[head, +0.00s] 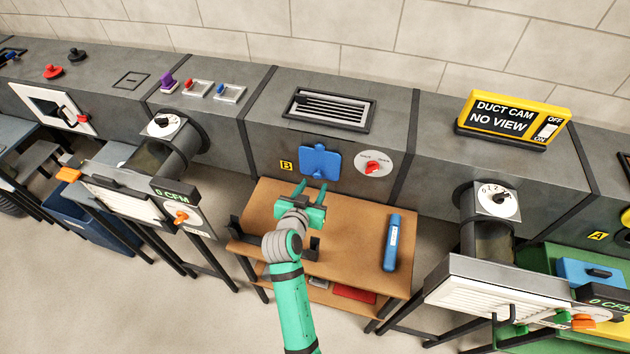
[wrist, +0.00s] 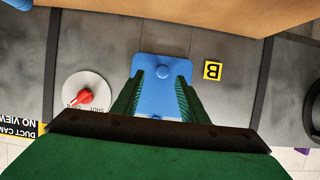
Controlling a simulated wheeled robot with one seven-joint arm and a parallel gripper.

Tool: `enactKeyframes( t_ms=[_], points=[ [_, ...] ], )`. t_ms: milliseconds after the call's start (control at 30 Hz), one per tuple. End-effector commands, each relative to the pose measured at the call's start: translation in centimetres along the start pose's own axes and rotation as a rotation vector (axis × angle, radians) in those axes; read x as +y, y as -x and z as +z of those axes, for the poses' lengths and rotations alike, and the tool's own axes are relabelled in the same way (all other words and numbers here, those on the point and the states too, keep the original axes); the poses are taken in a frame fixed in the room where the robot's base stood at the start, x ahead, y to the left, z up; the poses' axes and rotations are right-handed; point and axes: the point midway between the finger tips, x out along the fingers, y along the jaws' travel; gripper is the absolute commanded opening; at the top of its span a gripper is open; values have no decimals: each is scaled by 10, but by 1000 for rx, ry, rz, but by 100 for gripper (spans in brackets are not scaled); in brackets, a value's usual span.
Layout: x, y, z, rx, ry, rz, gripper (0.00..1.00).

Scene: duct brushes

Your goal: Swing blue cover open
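The blue cover (head: 320,162) is a flat plate on the front face of the grey duct, beside a yellow "B" label (head: 286,165). It lies flat over that spot, so what is behind it is hidden. My gripper (head: 312,186) is open just in front of and below the cover. I cannot tell whether the fingers touch the cover.
A dial with a red knob (head: 373,164) is right of the cover. A wooden table (head: 350,235) stands below, with a blue tube (head: 392,242) and a black holder (head: 237,230). A vent grille (head: 330,110) is on top. The DUCT CAM screen (head: 505,118) reads NO VIEW.

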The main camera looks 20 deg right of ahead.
Motion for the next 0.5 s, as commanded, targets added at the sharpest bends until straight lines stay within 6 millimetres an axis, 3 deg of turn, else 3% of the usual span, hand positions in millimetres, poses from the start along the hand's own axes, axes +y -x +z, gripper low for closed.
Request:
enactKeyframes(
  t_ms=[200,500],
  points=[
    [-4,-30,0,0,2,-4,40],
    [-4,-42,1,0,2,-6,40]
  ],
)
